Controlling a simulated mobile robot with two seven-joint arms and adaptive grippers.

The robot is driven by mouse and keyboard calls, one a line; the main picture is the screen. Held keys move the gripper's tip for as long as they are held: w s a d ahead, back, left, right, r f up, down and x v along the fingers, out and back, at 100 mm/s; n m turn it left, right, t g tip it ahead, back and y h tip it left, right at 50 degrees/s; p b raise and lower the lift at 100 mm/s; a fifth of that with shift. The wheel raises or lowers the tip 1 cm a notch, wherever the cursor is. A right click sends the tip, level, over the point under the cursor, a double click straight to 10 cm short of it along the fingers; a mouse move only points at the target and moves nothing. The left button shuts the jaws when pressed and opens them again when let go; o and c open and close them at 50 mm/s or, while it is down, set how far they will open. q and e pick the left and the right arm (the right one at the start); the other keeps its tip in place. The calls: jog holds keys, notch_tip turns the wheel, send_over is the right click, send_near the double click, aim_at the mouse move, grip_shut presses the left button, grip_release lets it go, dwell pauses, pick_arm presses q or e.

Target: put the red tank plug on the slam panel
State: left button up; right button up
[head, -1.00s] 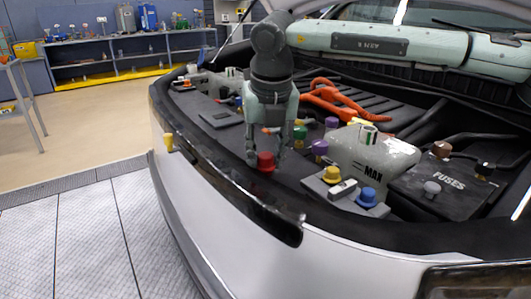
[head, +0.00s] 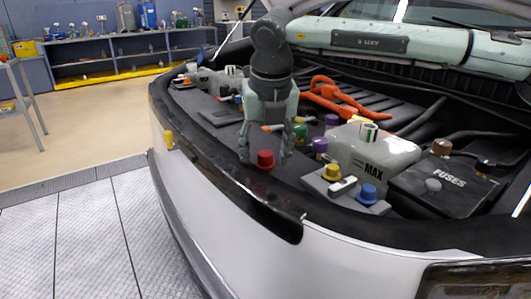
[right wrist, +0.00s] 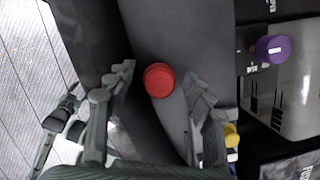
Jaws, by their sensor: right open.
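The red tank plug (head: 265,160) stands upright on the dark slam panel (head: 216,149) along the front of the engine bay. My right gripper (head: 265,158) points down over it with its fingers spread, one on each side. In the right wrist view the red plug (right wrist: 159,80) shows between the open fingers (right wrist: 160,82), with clear gaps to both. The white tank (head: 375,155) marked MAX is to the right, its neck (head: 369,131) uncapped. My left gripper is not in view.
A yellow plug (head: 331,172) and a blue plug (head: 368,193) sit on a grey block to the right. Purple (head: 319,146) and green (head: 300,131) caps stand close behind my gripper. Orange cables (head: 325,92) lie further back. The fuse box (head: 445,185) is at the right.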

jog(key=shift+r, duration=0.4)
pick_arm(q)
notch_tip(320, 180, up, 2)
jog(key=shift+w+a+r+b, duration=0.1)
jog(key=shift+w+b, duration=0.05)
jog(key=shift+b, duration=0.5)
pick_arm(e)
jog(key=v, duration=1.1)
jog(key=shift+s+r, duration=0.2)
